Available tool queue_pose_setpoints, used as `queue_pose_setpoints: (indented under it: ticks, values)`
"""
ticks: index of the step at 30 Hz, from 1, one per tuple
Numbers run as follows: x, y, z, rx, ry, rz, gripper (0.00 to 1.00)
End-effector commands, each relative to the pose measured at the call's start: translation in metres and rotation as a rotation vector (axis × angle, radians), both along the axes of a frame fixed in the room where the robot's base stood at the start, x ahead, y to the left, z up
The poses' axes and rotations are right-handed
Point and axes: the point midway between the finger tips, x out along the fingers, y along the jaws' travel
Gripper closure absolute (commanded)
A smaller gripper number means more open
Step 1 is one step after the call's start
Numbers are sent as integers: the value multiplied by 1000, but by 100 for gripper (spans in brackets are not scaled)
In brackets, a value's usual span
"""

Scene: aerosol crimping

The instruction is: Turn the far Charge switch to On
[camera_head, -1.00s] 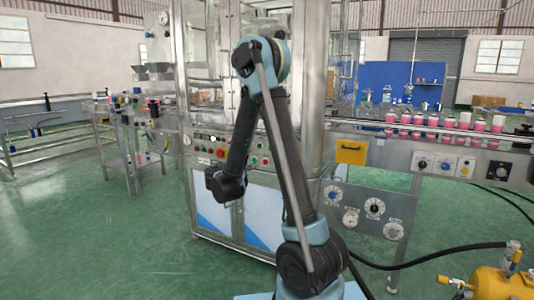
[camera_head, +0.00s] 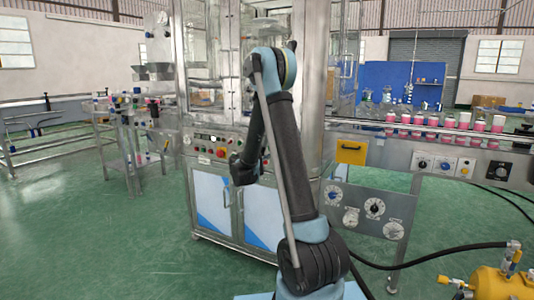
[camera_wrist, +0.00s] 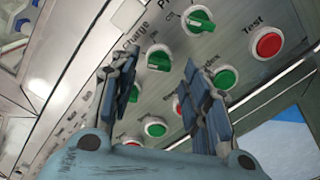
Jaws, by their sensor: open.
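In the wrist view, my gripper (camera_wrist: 160,62) is open and empty, its two fingers pointing at a tilted-looking metal control panel. A green rotary switch (camera_wrist: 158,58) shows between the fingertips, near a partly readable "Charge" label; I cannot tell whether the fingers touch it. In the head view, my fingers are hidden by my wrist.
A green control (camera_wrist: 155,127) and a red button (camera_wrist: 178,103) show between the fingers. In the head view, the machine's control panel (camera_head: 205,146) is behind my arm.

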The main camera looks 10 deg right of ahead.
Motion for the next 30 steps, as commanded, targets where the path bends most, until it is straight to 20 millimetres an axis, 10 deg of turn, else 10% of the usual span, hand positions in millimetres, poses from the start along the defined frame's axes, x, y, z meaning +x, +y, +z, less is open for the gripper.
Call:
queue_pose_setpoints:
  ticks: [15,21,30]
  values:
    - [14,-11,0,0,0,0,57]
    - [14,-11,0,0,0,0,97]
    - [14,-12,-1,12,-6,-2,100]
